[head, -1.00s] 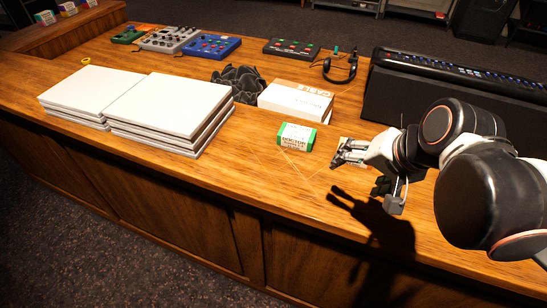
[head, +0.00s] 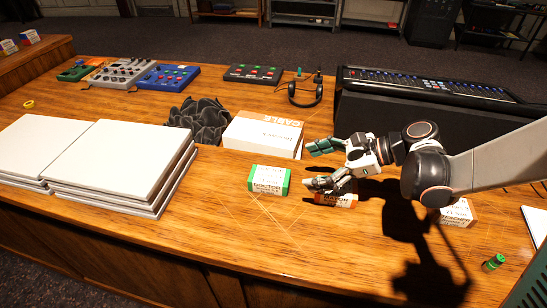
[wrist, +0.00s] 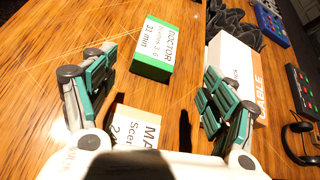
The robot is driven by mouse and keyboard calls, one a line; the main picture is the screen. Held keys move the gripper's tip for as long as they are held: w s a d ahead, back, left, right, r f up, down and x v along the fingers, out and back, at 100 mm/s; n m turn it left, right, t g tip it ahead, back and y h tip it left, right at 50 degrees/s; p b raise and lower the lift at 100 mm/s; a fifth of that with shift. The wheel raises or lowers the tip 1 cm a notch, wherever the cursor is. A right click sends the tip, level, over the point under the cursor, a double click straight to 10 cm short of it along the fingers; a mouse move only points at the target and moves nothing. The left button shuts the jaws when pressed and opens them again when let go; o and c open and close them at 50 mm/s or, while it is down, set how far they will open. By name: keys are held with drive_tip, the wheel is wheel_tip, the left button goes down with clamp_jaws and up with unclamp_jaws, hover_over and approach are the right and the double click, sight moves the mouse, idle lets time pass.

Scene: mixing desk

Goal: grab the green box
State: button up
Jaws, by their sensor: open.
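The green box (head: 269,180) is a small carton with a white label reading "DOCTOR". It lies on the wooden desk near the middle of the head view. In the wrist view the green box (wrist: 168,48) is ahead of the fingers, near the top. My gripper (head: 318,165) is open and empty, to the right of the green box and apart from it. In the wrist view my gripper (wrist: 155,100) has its fingers spread wide. An orange and white box (head: 336,198), labelled "MAYOR", is partly hidden under my gripper. It also shows between the finger bases in the wrist view (wrist: 137,132).
A white "CABLE" box (head: 263,135) stands close behind the green box, near my gripper's far finger. A dark crumpled heap (head: 199,121) is beside it. Stacked white panels (head: 118,160) are at left. A "TEACHER" box (head: 458,213) lies at right. The desk front is clear.

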sight(268, 175)
drive_tip(key=shift+w+a+f+m+g+y, duration=0.15)
drive_tip(key=shift+w+a+f+m+y, duration=0.05)
drive_tip(key=shift+f+m+y, duration=0.2)
drive_tip(key=shift+w+a+f+m+g+y, duration=0.15)
drive_tip(key=shift+w+f+m+y, duration=0.1)
drive_tip(key=shift+m+y, duration=0.15)
drive_tip(key=b+x, duration=0.2)
drive_tip(key=x, duration=0.6)
drive_tip(key=shift+a+f, duration=0.1)
drive_tip(key=shift+a, duration=0.2)
drive_tip(key=b+x, duration=0.1)
drive_tip(key=x, duration=0.1)
drive_tip(key=b+x, duration=0.1)
drive_tip(key=x, duration=0.2)
drive_tip(key=shift+s+f, duration=0.15)
drive_tip(key=c, duration=1.2)
